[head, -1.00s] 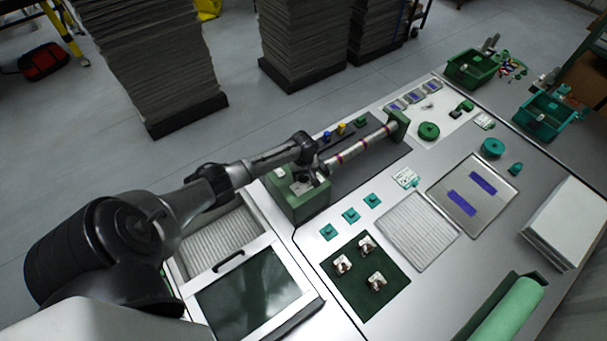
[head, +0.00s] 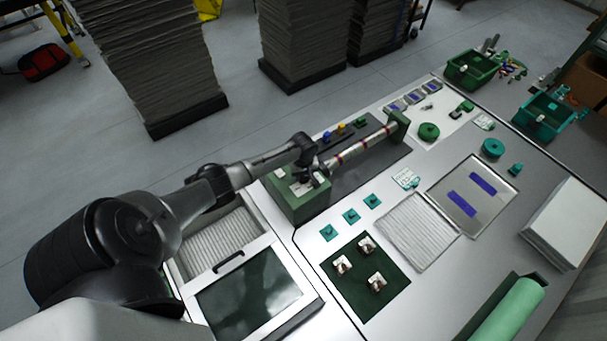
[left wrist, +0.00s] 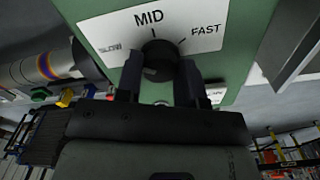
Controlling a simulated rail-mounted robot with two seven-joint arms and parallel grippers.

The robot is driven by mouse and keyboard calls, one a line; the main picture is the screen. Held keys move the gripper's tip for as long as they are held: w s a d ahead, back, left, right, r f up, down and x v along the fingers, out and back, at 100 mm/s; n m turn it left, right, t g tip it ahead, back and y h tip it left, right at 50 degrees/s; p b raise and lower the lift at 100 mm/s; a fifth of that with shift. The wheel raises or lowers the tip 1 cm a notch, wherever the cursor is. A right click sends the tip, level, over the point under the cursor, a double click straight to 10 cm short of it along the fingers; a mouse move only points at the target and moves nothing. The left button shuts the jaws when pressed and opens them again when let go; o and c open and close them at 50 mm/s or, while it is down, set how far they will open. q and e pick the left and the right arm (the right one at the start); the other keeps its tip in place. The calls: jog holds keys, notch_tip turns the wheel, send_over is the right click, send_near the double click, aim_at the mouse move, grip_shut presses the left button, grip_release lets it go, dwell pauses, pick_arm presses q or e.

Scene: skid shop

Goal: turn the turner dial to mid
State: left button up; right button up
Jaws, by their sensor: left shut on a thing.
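The turner (head: 300,200) is a green housing at the left end of a long shaft with red bands. Its black dial (left wrist: 159,60) shows in the left wrist view, on a white plate marked SLOW, MID and FAST. My left gripper (left wrist: 160,82) is shut on the dial, one finger on each side. In the head view my left gripper (head: 316,172) is at the housing's top and hides the dial. Which mark the dial points to cannot be told. My right gripper is not in view.
The banded shaft (head: 350,150) runs right from the housing. Small teal knobbed pieces (head: 351,215) and a dark green mat (head: 365,278) with metal parts lie in front. Green bins (head: 470,70) stand at the back right. Tall grey stacks (head: 150,60) stand on the floor behind.

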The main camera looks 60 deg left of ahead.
pick_arm(q)
jog(key=shift+m, duration=0.3)
jog(key=shift+r+m+p, duration=0.1)
jog(key=shift+m+p, duration=0.65)
jog(key=shift+m, duration=0.25)
jog(key=m+p, duration=0.1)
jog(key=m, duration=0.1)
jog(key=shift+m, duration=0.4)
jog(key=m, duration=0.3)
jog(key=shift+m+p, duration=0.35)
jog(key=shift+m, duration=1.25)
jog(key=o, duration=0.9)
